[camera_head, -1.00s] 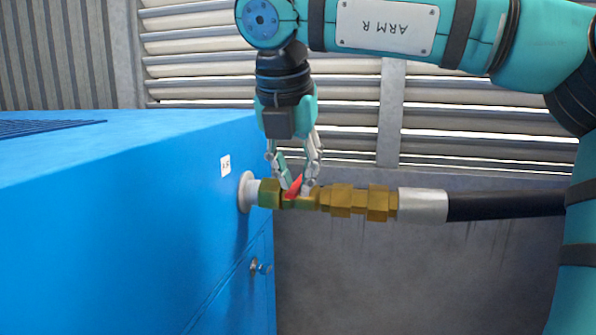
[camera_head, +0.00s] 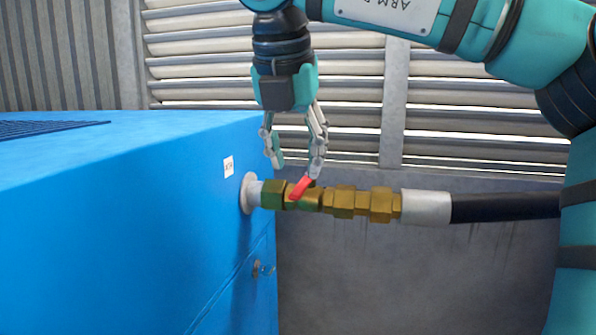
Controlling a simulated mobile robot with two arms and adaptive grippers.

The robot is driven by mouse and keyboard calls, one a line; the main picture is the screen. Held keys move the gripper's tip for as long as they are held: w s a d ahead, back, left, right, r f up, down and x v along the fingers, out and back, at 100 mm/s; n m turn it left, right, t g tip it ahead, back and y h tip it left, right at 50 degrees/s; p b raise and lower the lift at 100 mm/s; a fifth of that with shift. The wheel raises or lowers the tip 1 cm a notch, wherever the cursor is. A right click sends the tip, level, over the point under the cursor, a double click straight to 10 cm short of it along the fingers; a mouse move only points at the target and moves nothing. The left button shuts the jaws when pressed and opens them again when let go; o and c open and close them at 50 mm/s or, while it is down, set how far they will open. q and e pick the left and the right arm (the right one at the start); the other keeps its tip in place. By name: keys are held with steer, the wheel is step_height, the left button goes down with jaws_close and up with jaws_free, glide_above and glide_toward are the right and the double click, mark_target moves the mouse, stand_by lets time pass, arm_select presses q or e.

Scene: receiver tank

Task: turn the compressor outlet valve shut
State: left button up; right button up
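The compressor outlet valve (camera_head: 308,200) is a brass fitting on the side of the blue compressor (camera_head: 130,225). Its short red handle (camera_head: 301,187) slants up to the right, at an angle to the pipe line. My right gripper (camera_head: 296,168) points down just above the valve, with its fingers apart. Its right fingertip is close to the upper end of the red handle; I cannot tell whether they touch. Nothing is between the fingers. My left gripper is not in view.
Brass couplings (camera_head: 362,203) join the valve to a silver sleeve (camera_head: 426,207) and a black hose (camera_head: 505,207) on the right. A small latch (camera_head: 263,269) sticks out of the compressor below. A louvred wall (camera_head: 470,110) stands behind.

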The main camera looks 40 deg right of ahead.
steer(key=shift+v, duration=1.85)
